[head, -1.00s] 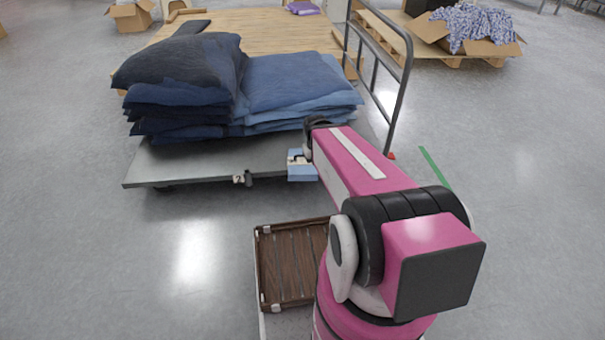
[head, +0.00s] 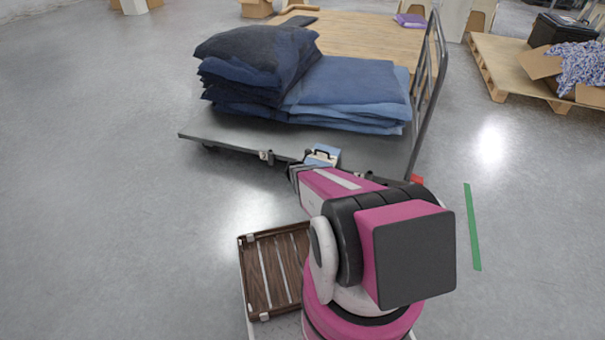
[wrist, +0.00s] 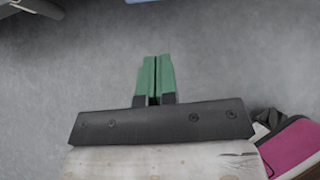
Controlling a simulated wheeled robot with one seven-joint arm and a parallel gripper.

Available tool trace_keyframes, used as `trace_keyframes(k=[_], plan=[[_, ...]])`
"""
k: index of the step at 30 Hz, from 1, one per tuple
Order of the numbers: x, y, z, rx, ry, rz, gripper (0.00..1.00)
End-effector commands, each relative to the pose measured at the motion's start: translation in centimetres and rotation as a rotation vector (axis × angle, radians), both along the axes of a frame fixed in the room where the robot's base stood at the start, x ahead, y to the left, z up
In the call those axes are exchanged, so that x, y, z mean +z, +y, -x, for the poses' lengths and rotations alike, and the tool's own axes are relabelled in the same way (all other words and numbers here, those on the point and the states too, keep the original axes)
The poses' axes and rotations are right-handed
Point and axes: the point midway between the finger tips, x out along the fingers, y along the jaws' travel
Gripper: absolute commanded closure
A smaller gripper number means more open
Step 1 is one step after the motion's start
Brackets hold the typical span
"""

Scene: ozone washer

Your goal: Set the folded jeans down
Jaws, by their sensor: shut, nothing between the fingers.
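Folded jeans lie on a flat grey cart (head: 225,134) in two stacks side by side. The dark navy stack (head: 250,60) on the left is taller, and its top piece is rumpled. The mid-blue stack (head: 350,85) on the right is lower and flatter. My gripper shows in the wrist view with its green fingers (wrist: 155,80) together and nothing between them. Bare grey floor lies behind them. In the head view my arm's end is near the cart's front edge, apart from the jeans; the fingers cannot be made out there.
An empty brown slatted tray (head: 272,270) is beside my arm's base. A tall metal handle (head: 428,95) rises at the cart's right end. A pallet with an open carton (head: 545,75) stands at the back right. Open floor lies to the left and right.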

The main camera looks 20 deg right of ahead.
Motion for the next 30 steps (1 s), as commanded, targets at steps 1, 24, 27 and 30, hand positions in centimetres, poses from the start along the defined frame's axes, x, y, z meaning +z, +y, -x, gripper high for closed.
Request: trace_keyframes(k=[1, 24, 27, 30], plan=[[-0.2, 0.0, -0.2, 0.012, 0.003, 0.009, 1.0], [-7.5, -4.5, -6.8, 0.011, 0.003, 0.008, 1.0], [-7.3, -5.3, -8.1, 0.011, 0.002, 0.008, 1.0], [-7.2, -5.9, -8.9, 0.011, 0.002, 0.008, 1.0]])
